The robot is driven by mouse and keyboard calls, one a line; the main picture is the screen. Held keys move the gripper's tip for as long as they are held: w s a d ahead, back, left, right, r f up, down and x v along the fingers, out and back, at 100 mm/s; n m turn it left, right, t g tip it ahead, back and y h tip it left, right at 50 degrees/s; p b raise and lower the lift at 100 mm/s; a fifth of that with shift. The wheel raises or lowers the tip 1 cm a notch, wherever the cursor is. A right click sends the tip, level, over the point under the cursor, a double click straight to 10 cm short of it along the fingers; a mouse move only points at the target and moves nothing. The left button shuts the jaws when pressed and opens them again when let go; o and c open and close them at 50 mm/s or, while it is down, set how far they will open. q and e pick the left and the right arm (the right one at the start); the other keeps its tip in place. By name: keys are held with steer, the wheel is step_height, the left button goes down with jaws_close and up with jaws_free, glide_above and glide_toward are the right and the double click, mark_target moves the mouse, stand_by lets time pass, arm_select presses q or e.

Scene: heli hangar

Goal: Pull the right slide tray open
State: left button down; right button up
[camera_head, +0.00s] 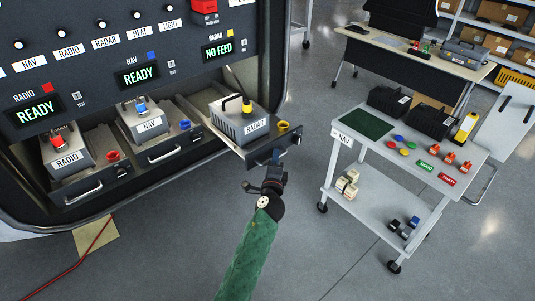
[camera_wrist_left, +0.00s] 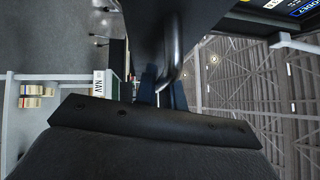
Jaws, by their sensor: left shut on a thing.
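The right slide tray (camera_head: 256,155) carries the grey RADAR box (camera_head: 238,122) and stands out of the console farther than the other two trays. A yellow knob (camera_head: 283,127) is at its front right. My left gripper (camera_head: 272,178) is at the tray's front and shut on its handle. In the left wrist view, the metal handle bar (camera_wrist_left: 173,50) runs down between the dark fingers (camera_wrist_left: 163,92) of my left gripper; the bar's lower end is partly hidden. The display above the tray reads NO FEED. My right gripper is not in view.
The NAV tray (camera_head: 168,149) and RADIO tray (camera_head: 95,182) sit to the left in the console. A white cart (camera_head: 345,152) labelled NAV stands to the right with several items. Open grey floor lies in front of the console, with a red cable (camera_head: 97,238) at left.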

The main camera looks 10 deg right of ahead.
arm_select(q)
steer(key=shift+s+d+f, duration=0.1)
steer(key=shift+s+d, duration=0.1)
steer(key=shift+s, duration=0.15)
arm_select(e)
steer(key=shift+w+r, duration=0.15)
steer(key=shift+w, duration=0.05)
arm_select(q)
steer(key=c, duration=1.5)
jaws_free()
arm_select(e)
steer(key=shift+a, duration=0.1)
arm_select(q)
steer(key=r+b+v, duration=0.1)
steer(key=b+v, duration=0.1)
steer(key=v, duration=0.5)
steer(key=shift+s+f+b, duration=0.35)
steer(key=shift+f, duration=0.15)
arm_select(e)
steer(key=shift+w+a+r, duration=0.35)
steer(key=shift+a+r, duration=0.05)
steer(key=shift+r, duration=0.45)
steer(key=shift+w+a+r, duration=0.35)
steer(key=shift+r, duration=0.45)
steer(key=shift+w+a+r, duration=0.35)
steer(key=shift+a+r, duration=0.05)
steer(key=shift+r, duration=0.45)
